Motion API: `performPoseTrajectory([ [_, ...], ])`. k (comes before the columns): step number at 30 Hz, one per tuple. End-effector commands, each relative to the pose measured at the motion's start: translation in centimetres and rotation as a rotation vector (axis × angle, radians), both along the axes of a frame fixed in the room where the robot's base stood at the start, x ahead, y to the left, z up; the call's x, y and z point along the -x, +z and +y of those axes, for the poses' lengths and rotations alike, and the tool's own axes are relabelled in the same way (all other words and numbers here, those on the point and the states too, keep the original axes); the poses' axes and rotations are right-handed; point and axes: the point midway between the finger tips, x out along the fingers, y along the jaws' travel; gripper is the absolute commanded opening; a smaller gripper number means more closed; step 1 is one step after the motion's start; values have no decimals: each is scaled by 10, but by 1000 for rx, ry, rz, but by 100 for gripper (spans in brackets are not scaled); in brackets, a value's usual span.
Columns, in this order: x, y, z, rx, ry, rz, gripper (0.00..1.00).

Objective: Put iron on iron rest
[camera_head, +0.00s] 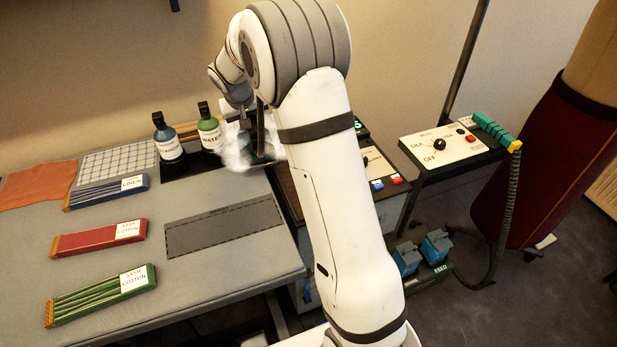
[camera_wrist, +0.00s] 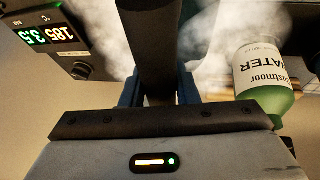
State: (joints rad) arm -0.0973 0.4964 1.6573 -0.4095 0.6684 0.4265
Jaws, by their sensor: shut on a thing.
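My gripper (camera_head: 247,122) is over the far right part of the padded table, beside the green water bottle. In the wrist view, its two fingers (camera_wrist: 159,92) are shut around a dark upright bar, which I take for the handle of the iron (camera_wrist: 150,45). In the head view, the iron (camera_head: 262,150) shows as a dark, partly hidden shape in white steam. My arm and the steam hide its soleplate, so I cannot tell whether it touches anything. I cannot clearly make out the iron rest; my arm covers part of that area.
The water bottle (camera_head: 209,128) stands close left of my gripper, and a blue bottle (camera_head: 168,138) beyond it. A control unit with a lit display (camera_wrist: 50,40) is close by. Red (camera_head: 98,238), green (camera_head: 100,295) and blue (camera_head: 107,191) bundles lie on the grey table (camera_head: 190,275).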

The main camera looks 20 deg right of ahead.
Motion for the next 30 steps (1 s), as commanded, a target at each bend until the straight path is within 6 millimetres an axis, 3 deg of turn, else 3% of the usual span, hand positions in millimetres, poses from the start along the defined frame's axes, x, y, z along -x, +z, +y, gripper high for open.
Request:
performPoseTrajectory([
  [5, 0, 4, -1, 0, 2, -6, 0],
  [10, 14, 12, -17, -4, 8, -5, 0],
  [21, 101, 43, -87, -5, 54, -2, 0],
  [24, 122, 47, -99, -3, 64, -3, 0],
  [30, 145, 49, -110, 0, 78, -5, 0],
])
